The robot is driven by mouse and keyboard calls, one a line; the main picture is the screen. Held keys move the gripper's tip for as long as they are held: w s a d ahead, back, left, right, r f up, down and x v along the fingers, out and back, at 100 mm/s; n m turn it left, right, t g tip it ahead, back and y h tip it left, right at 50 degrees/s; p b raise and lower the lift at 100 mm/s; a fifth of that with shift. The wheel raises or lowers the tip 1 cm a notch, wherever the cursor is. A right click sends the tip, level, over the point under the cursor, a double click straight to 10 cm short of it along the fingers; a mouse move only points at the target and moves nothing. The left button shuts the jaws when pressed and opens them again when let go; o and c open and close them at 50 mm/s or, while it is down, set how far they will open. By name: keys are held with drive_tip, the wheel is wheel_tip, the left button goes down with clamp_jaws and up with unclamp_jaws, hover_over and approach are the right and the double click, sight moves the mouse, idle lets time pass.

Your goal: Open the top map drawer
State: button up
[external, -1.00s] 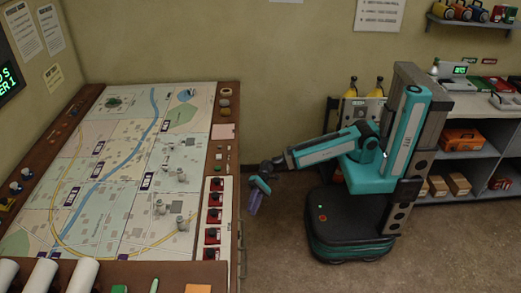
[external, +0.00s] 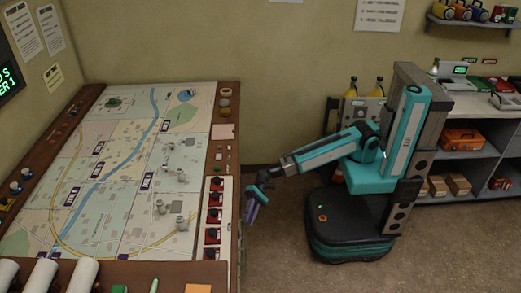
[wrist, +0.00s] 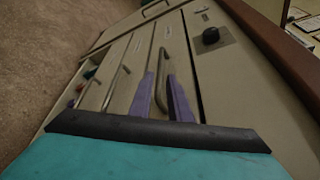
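The top map drawer (wrist: 174,50) is the pale front beside the knob panel in the wrist view, which shows the console tilted on its side. It looks shut. Its curved metal handle (wrist: 161,85) stands out from the front. My gripper (wrist: 161,80) is open, with one purple finger on each side of this handle; I cannot tell whether either finger touches it. In the external view my gripper (external: 251,205) is low beside the console's right side, and the drawer fronts are hidden there.
Other drawer fronts with bar handles, including one handle (wrist: 116,88), lie left of it in the wrist view. A black knob (wrist: 210,36) sits on the panel to the right, under the brown console edge (wrist: 275,50). Open floor (external: 285,255) lies around my base.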

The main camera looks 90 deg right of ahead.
drive_tip(key=x, duration=0.8)
drive_tip(key=shift+w, duration=0.1)
clamp_jaws()
